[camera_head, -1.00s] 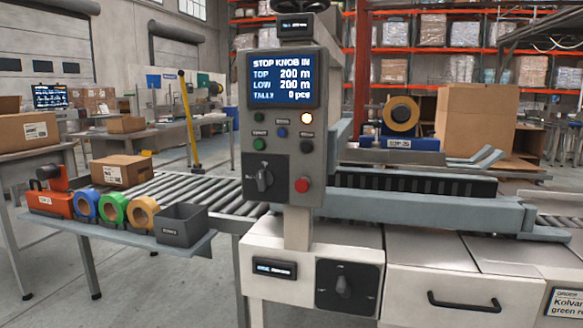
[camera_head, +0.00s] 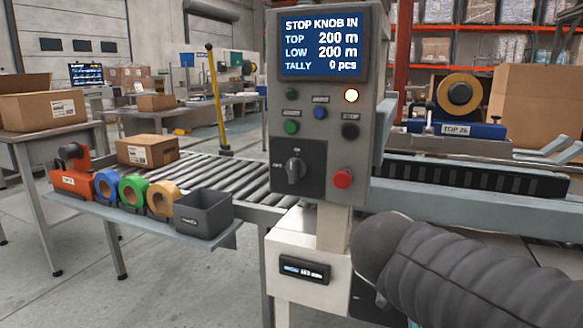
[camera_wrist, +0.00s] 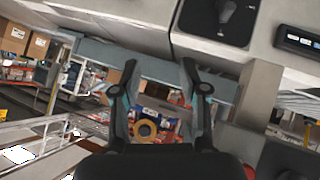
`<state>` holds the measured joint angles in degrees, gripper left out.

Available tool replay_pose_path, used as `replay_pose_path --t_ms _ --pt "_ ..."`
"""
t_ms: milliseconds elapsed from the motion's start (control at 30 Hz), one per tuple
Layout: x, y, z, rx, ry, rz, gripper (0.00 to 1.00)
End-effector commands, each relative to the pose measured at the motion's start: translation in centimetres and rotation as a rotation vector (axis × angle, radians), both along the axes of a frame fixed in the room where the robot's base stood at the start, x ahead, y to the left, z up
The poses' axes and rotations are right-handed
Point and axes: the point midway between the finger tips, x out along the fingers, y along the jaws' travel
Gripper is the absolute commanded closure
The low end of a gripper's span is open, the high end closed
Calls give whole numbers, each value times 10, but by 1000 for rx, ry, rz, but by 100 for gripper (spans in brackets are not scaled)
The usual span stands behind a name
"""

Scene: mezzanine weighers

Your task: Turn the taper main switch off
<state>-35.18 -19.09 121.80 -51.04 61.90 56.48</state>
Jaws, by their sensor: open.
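The control panel (camera_head: 352,112) stands on a post, with a lit screen reading STOP KNOB IN. Its grey rotary knob (camera_head: 294,170) sits on a dark plate, handle roughly upright. A second rotary switch on a black plate is on the white cabinet below. My arm hides most of that plate in the head view; a dark strip (camera_head: 364,296) shows. In the wrist view, the black plate (camera_wrist: 190,20) and its knob (camera_wrist: 226,12) are at the top, cut by the edge. I cannot read which is the taper main switch. My gripper (camera_wrist: 158,68) is open and empty, apart from both.
A red button (camera_head: 342,179) and smaller buttons share the panel. A labelled plate (camera_head: 304,270) is on the cabinet. A shelf with tape rolls (camera_head: 132,194) and a grey bin (camera_head: 203,213) lies left of the post. A roller conveyor (camera_head: 235,177) runs behind.

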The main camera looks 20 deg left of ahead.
Motion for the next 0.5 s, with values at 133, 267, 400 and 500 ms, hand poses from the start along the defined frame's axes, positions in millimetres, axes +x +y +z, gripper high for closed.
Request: replay_pose_path --t_ms 133,267,400,500 --pt "33 80 36 -15 -224 45 56" --pt "42 156 70 31 -437 98 56" --pt "35 229 99 116 -624 166 56" --pt "26 265 113 173 -714 205 56"
